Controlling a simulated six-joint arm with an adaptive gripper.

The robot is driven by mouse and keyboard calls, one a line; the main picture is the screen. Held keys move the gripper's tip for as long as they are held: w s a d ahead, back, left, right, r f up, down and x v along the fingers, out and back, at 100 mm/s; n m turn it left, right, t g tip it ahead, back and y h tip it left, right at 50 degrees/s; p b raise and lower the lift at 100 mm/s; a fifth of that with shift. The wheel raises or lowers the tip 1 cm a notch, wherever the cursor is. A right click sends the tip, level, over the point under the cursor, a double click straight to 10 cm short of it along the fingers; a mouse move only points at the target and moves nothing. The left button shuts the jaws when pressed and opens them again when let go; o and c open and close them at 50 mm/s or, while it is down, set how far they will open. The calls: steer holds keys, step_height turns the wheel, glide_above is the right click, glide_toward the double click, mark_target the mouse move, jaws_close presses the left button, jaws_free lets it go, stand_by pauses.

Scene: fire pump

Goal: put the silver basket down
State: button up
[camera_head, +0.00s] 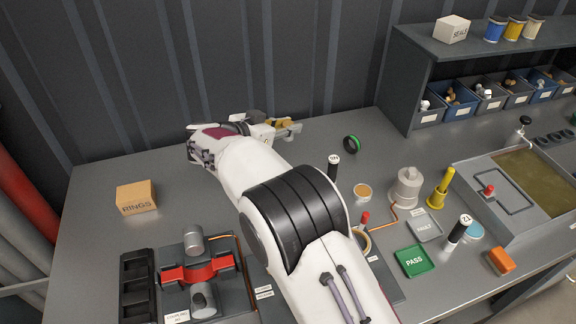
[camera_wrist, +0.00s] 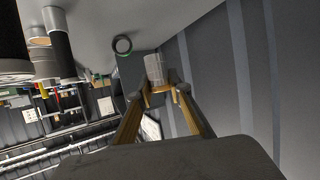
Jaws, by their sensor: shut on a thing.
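The silver basket (camera_wrist: 153,66) shows in the wrist view as a pale grey cylinder between the tips of my gripper (camera_wrist: 160,91). The two orange-brown fingers are shut on it. In the head view my gripper (camera_head: 284,127) is at the back of the grey workbench (camera_head: 100,225), close to the ribbed wall. The basket cannot be made out clearly there, as the gripper and wrist cover that spot. I cannot tell whether the basket touches the bench.
A black and green ring (camera_head: 352,144) lies right of my gripper. The RINGS box (camera_head: 136,197) is at left. A shelf with bins (camera_head: 470,85) stands at right. The back-left bench is clear.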

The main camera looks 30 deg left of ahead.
stand_by(0.4)
steer(key=shift+f, duration=3.15)
steer(key=shift+f, duration=1.85)
steer(key=shift+f, duration=0.15)
steer(key=o, duration=0.9)
steer(key=shift+s+a+r, duration=0.2)
steer(key=shift+s+r, duration=0.2)
steer(key=shift+s, duration=0.1)
steer(key=v, duration=1.1)
steer(key=shift+f, duration=0.1)
